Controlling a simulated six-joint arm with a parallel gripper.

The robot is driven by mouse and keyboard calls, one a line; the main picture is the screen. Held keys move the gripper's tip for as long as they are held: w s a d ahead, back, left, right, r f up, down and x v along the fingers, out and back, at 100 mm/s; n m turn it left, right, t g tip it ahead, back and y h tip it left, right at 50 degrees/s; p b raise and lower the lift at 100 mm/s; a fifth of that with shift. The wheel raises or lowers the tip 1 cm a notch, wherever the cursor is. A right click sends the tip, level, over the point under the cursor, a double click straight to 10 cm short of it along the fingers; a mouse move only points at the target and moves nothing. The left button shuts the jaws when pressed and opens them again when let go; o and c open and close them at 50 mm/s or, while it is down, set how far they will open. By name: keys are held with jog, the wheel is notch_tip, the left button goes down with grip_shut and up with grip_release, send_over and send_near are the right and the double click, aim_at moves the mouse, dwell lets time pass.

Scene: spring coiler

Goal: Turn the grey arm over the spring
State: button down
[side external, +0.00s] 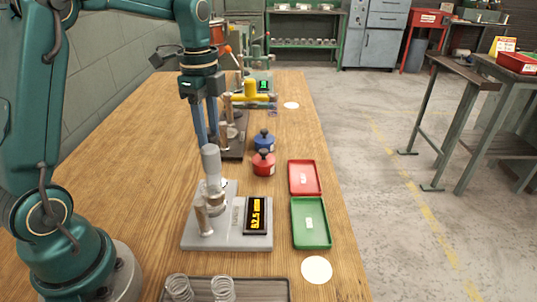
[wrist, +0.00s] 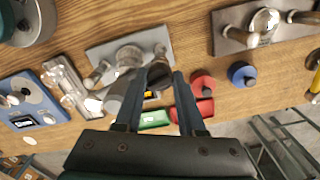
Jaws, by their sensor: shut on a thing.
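The spring tester (side external: 227,242) is a grey base plate with a lit display (side external: 256,215) reading about 62.5 mm. A grey cylindrical arm (side external: 211,160) stands tilted above it, over a short metal post (side external: 204,220). My gripper (side external: 207,143) comes down from above with its blue fingers on the arm's upper end. In the wrist view my gripper (wrist: 159,78) has its fingers around a dark rounded end, and the grey plate (wrist: 101,54) lies beyond. I cannot make out a spring under the arm.
A green tray (side external: 322,240) and a red tray (side external: 292,189) lie to the right. Red (side external: 263,164) and blue (side external: 264,141) knobbed pots stand behind. Springs (side external: 222,288) stand in a tray at the front. A yellow-topped machine (side external: 250,92) is farther back. The bench's left side is clear.

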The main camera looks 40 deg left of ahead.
jog(key=shift+m, duration=1.2)
jog(key=c, duration=0.5)
grip_release()
jog(key=shift+r, duration=2.6)
